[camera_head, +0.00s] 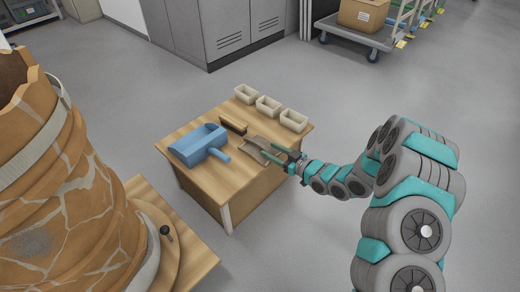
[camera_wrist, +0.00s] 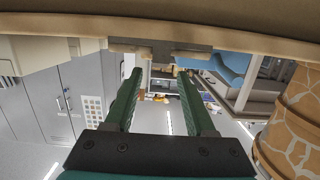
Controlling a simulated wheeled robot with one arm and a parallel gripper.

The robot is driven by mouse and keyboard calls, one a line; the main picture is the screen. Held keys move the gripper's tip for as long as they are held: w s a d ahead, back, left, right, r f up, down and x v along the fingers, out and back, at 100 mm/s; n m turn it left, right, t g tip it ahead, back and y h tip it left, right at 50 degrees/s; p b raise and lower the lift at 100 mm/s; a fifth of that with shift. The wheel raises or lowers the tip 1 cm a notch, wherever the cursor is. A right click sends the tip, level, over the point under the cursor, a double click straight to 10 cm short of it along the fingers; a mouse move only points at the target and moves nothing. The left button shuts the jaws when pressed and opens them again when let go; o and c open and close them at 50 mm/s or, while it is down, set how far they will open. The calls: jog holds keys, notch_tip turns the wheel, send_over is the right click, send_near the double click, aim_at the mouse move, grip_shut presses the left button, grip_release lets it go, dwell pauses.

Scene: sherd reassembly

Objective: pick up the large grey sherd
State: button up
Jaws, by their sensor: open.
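The large grey sherd (camera_head: 253,146) lies on the wooden table (camera_head: 228,181), near its right side, beside the brush. My gripper (camera_head: 268,151) reaches in low from the right with its jaws open. Its fingers overlap the sherd's near end in the head view. In the wrist view, which is upside down, the two green fingers of my gripper (camera_wrist: 160,75) stand apart with nothing held between them. A grey piece, probably the sherd (camera_wrist: 161,48), shows edge-on ahead of the fingertips. Whether the fingers touch it I cannot tell.
A blue scoop (camera_head: 199,145) and a brush (camera_head: 233,124) lie beyond the sherd. Several pale trays (camera_head: 268,106) line the table's back edge. A large cracked jar (camera_head: 65,190) stands at left. Floor around the table is mostly clear.

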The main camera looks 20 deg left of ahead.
aim_at(265, 148)
jog(key=shift+f+x, duration=0.2)
jog(key=shift+x, duration=2.95)
grip_shut()
